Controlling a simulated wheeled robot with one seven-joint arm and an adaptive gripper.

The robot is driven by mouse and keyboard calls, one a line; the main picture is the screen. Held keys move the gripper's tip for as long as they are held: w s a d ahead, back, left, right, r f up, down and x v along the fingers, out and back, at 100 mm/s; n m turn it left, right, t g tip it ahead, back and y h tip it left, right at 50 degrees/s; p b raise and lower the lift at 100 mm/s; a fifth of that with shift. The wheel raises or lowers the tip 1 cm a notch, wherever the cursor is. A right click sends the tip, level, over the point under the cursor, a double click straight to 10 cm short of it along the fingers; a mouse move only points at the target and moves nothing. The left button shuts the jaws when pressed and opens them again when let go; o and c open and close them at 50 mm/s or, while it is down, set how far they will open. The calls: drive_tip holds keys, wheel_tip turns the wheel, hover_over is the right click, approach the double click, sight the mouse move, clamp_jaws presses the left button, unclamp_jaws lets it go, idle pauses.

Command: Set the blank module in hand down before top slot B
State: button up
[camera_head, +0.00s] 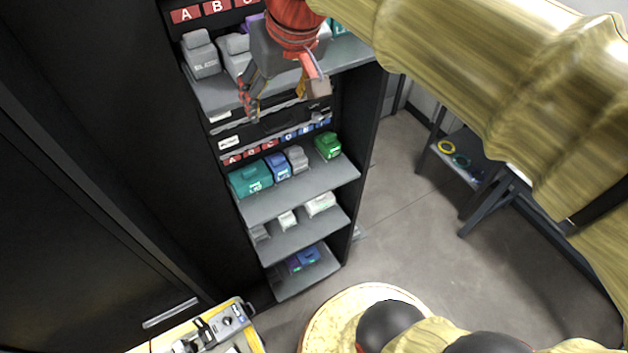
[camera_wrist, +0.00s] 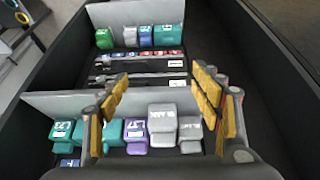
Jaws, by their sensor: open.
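My gripper (camera_head: 282,98) is open in front of the top shelf in the head view. In the wrist view its yellow-padded fingers (camera_wrist: 162,88) are spread wide, with a gap on both sides of a grey blank module (camera_wrist: 162,125). That module appears to rest on the shelf, clear of both fingers. In the head view a grey module (camera_head: 235,50) is below label B (camera_head: 214,6), partly hidden by my gripper. Another grey blank module (camera_head: 201,54) is below label A (camera_head: 186,14); the slot openings behind are hard to see.
Beside the blank module are a purple module (camera_wrist: 135,133) and several teal ones (camera_wrist: 111,132). A lower shelf (camera_head: 285,200) holds teal, blue, grey and green modules. Dark rack walls close in the sides. A yellow-edged bench (camera_head: 257,338) is at the lower left.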

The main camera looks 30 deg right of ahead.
drive_tip(key=s+f, duration=1.2)
drive_tip(key=f, duration=0.2)
drive_tip(key=shift+s+f, duration=0.2)
drive_tip(key=shift+f, duration=0.2)
wheel_tip(320, 180, down, 28)
drive_tip(key=b, duration=2.7)
drive_tip(key=shift+r+b, duration=0.15)
drive_tip(key=shift+b, duration=0.25)
